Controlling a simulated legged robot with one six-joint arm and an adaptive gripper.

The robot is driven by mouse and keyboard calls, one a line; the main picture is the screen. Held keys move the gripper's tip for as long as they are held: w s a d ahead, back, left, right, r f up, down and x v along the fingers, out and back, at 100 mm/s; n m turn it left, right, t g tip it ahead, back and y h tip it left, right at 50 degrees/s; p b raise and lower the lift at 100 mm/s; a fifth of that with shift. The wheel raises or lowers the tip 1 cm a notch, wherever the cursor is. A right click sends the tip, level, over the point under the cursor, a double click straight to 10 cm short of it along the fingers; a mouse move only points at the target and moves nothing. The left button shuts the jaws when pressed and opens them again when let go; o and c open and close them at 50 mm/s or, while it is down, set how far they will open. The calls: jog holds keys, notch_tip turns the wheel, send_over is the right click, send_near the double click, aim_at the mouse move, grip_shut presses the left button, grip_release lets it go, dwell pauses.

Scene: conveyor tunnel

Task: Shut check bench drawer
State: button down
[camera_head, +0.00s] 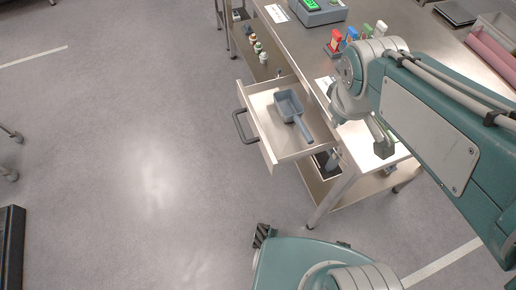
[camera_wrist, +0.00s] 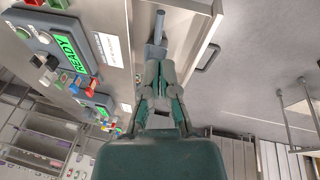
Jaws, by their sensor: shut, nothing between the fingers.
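The check bench drawer (camera_head: 262,104) is pulled out from the steel bench (camera_head: 290,38), on its left side. Its dark bar handle (camera_head: 241,127) is on the outer front panel. A grey scoop (camera_head: 289,106) lies inside, its handle toward the lower right. In the wrist view, the drawer (camera_wrist: 199,29), its handle (camera_wrist: 208,57) and the scoop (camera_wrist: 158,24) show beyond my gripper (camera_wrist: 160,68). My gripper is shut and empty, apart from the drawer handle. In the head view, my arm is right of the drawer, over the bench end; the fingertips are hard to make out there.
Small containers (camera_head: 260,52) sit on a lower shelf. The grey floor (camera_head: 150,150) left of the drawer is clear. A pink roll (camera_head: 490,50) lies at far right.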

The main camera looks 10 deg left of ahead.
jog(key=a+f+n+g+h, duration=0.1)
jog(key=a+f+n, duration=0.7)
jog(key=a, duration=0.3)
jog(key=a+f+n+g+h, duration=0.1)
jog(key=a+f+n, duration=0.7)
jog(key=a, duration=0.3)
jog(key=w+d+f, duration=0.3)
jog(key=d+f, duration=0.2)
jog(key=f, duration=0.4)
jog(key=shift+w+f, duration=0.2)
jog(key=shift+f, duration=0.2)
jog(key=w+d, duration=0.3)
jog(key=d, duration=0.1)
jog(key=w+d, duration=0.3)
jog(key=d, duration=0.2)
jog(key=w+d, duration=0.3)
jog(key=d, duration=0.2)
jog(key=shift+w+d, duration=0.25)
jog(key=shift+w, duration=0.1)
